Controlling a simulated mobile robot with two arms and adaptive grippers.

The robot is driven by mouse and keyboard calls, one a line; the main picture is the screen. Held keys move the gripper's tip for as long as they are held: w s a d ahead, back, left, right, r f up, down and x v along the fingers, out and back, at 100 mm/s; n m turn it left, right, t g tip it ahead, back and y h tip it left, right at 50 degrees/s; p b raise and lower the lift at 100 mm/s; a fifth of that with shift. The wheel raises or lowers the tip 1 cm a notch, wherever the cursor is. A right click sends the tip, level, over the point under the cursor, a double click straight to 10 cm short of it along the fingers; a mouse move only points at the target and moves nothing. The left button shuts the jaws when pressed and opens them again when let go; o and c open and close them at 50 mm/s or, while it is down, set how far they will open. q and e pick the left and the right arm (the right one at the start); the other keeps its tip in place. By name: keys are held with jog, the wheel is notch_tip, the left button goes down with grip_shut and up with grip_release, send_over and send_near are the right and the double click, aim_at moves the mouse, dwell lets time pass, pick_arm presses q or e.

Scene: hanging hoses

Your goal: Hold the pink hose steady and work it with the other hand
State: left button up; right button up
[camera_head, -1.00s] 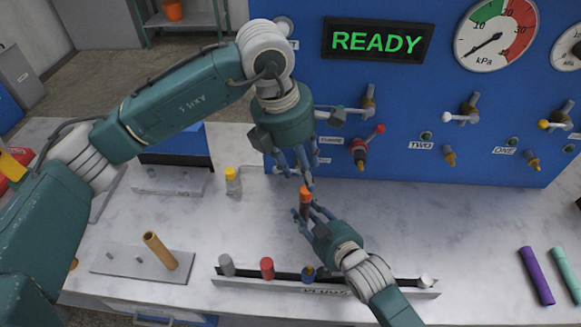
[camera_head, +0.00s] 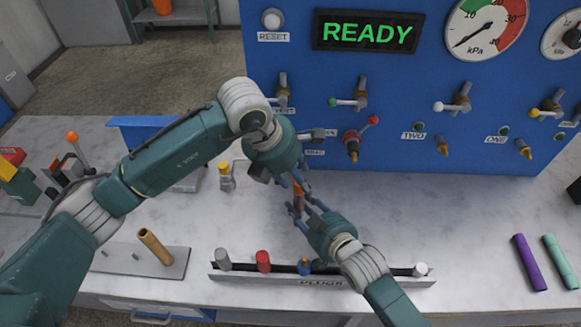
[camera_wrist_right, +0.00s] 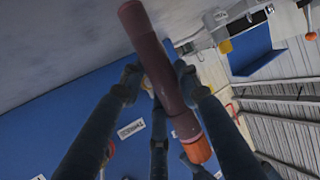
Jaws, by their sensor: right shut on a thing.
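A dark pinkish-brown hose (camera_wrist_right: 160,65) with an orange end (camera_wrist_right: 197,150) lies between the fingers of my right gripper (camera_wrist_right: 158,78) in the right wrist view. In the head view, only a short reddish part of the hose (camera_head: 298,197) shows, roughly upright above the bench. My right gripper (camera_head: 301,208) is shut on it from below right. My left gripper (camera_head: 297,184) comes from above left, with its fingers at the hose's top. The fingers overlap there, so I cannot tell whether the left one touches or grips it.
A rail (camera_head: 325,281) with several coloured plugs runs along the bench front. A brown tube (camera_head: 154,246) leans on a plate at left. Purple (camera_head: 529,262) and teal (camera_head: 561,261) tubes lie at right. The blue panel (camera_head: 400,150) with valves stands behind.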

pick_arm(q)
jog(key=shift+w+d+f, duration=0.1)
jog(key=shift+d+f, duration=0.1)
jog(key=shift+f, duration=0.4)
jog(key=shift+d, duration=0.1)
grip_shut()
jog(key=shift+d+r, duration=0.15)
jog(key=shift+r, duration=0.8)
pick_arm(e)
jog(key=shift+s+a+f, duration=0.1)
jog(key=shift+s+f, duration=0.05)
jog(key=shift+f, duration=0.05)
pick_arm(q)
jog(key=shift+r, duration=0.1)
jog(key=shift+a+r, duration=0.15)
jog(key=shift+r, duration=0.55)
jog(key=shift+a+r, duration=0.1)
jog(key=shift+r, duration=0.55)
pick_arm(e)
jog(key=shift+r, duration=0.1)
pick_arm(q)
jog(key=shift+r, duration=0.55)
